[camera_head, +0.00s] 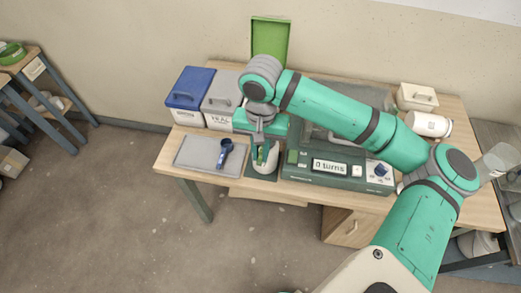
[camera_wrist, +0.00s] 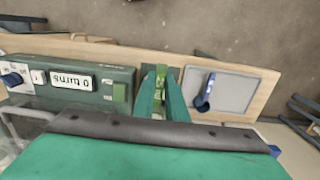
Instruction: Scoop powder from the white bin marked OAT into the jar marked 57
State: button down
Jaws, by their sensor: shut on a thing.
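My gripper (camera_head: 263,146) points down at the front of the table and is shut on a slim green piece (camera_wrist: 161,76), which shows between its fingers in the wrist view. In the head view the fingers are over a small whitish container (camera_head: 267,160) on a dark green base; whether the green piece touches it I cannot tell. A white jar (camera_head: 428,124) lies at the back right; its marking is too small to read. A cream lidded box (camera_head: 417,97) stands behind it. I can read neither OAT nor 57 anywhere.
A blue scoop (camera_head: 225,149) lies on a grey mat (camera_head: 195,153). A green lid (camera_head: 271,38) stands upright at the back. A green machine (camera_head: 338,172) reading "0 turns" is right of my gripper.

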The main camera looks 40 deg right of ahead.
jog(key=shift+w+d+r+g+y, duration=0.2)
jog(key=shift+r+g+y, duration=0.3)
jog(key=shift+y, duration=0.1)
jog(key=shift+w+d+r+g+y, duration=0.15)
jog(key=shift+w+r+g+y, duration=0.1)
jog(key=shift+r+g+y, duration=0.3)
jog(key=shift+w+d+r+g+y, duration=0.2)
jog(key=shift+r+g+y, duration=0.3)
jog(key=shift+y, duration=0.15)
jog(key=shift+d+r+g+y, duration=0.25)
jog(key=shift+r+g+y, duration=0.1)
jog(key=shift+y, duration=0.05)
jog(key=shift+r+y, duration=0.25)
jog(key=shift+y, duration=0.05)
jog(key=shift+a, duration=0.15)
jog(key=shift+s+a, duration=0.25)
dwell(2.1)
